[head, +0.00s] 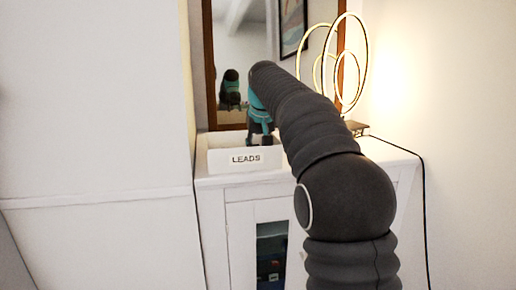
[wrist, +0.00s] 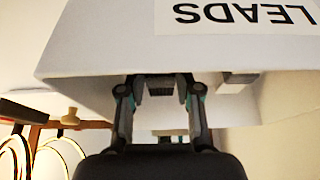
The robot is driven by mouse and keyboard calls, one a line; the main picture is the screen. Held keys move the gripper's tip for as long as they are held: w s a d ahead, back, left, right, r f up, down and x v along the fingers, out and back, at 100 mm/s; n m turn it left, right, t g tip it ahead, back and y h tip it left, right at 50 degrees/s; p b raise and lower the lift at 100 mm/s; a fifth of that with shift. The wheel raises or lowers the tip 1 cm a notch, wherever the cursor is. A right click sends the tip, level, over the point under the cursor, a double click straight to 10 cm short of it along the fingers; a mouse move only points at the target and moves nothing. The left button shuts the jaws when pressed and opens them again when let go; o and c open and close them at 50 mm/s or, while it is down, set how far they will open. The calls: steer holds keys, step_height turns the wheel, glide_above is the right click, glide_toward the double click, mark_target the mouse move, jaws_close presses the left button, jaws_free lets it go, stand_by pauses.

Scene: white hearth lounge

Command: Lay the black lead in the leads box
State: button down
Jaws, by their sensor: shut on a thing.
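The leads box (head: 228,160) is a white open box with a LEADS label, on top of a white cabinet. In the wrist view its white wall (wrist: 100,45) and upside-down label fill the upper part. My gripper (head: 260,140) points down at the box, with its fingertips at or just behind the front rim. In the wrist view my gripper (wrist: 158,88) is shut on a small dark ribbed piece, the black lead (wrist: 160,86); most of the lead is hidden. How deep it sits in the box cannot be told.
The white cabinet (head: 210,203) has a glass door. A wood-framed mirror (head: 235,50) stands behind the box. A lit ring lamp (head: 360,60) stands to the right, its dark cable (head: 423,200) running down the cabinet's side. A small pale block (wrist: 236,82) shows near the box wall.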

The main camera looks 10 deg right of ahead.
steer(key=c, duration=0.8)
jaws_free()
steer(key=shift+r, duration=0.45)
steer(key=p+v, duration=0.2)
steer(key=v, duration=0.9)
steer(key=s+f, duration=0.1)
steer(key=s, duration=0.8)
steer(key=s+f+t, duration=0.1)
steer(key=s+f, duration=2.3)
steer(key=s, duration=0.3)
steer(key=shift+s, duration=0.1)
